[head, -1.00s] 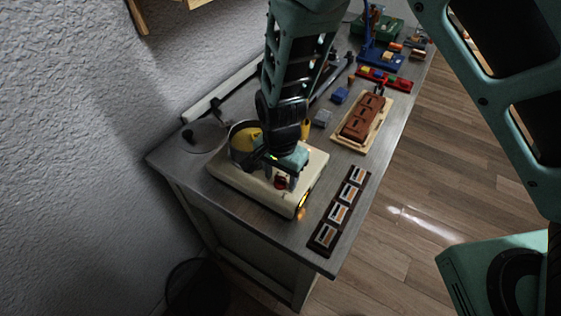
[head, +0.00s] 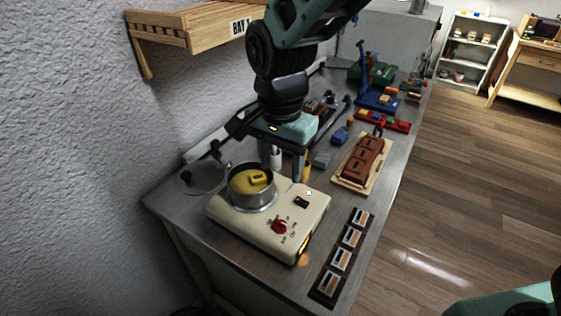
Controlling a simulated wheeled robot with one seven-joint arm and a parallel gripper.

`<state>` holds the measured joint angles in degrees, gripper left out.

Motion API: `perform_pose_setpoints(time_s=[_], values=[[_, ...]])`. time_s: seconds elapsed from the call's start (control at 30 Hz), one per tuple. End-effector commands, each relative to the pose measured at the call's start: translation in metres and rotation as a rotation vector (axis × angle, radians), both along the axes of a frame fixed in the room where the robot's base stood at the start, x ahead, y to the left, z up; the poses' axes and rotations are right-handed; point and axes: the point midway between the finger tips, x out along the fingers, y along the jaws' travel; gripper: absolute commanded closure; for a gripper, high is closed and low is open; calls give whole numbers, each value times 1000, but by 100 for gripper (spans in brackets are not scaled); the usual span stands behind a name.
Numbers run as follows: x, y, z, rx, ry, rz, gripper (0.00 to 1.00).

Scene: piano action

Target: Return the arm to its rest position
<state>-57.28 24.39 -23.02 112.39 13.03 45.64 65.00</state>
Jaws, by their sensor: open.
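My gripper (head: 283,170) hangs from my arm above the back of the cream box. Its two grey fingers point down and stand apart, with nothing seen held between them. The cream box (head: 235,218) has a red knob (head: 279,226) on its front and a metal pot (head: 250,202) on its top. A yellow thing (head: 257,179) sits in the pot. Whether the fingertips touch anything behind the box is hard to tell.
A brown block on a wooden board (head: 372,187), a dark strip of framed pieces (head: 326,286) and a red rack (head: 382,120) lie to the right on the grey bench (head: 180,213). A wooden shelf (head: 185,36) juts from the wall at upper left. Floor is clear at right.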

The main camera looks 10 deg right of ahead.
Motion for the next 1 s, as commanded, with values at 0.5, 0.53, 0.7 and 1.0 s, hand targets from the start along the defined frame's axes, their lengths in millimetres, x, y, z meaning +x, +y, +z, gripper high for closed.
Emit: perform_pose_setpoints(time_s=[0.5,0.53,0.7,1.0], values=[[-1,0,2,2,1,6,48],[-3,-1,2,4,4,16,48],[-38,-18,5,61,39,245,48],[-145,-72,10,103,-10,1025,48]])
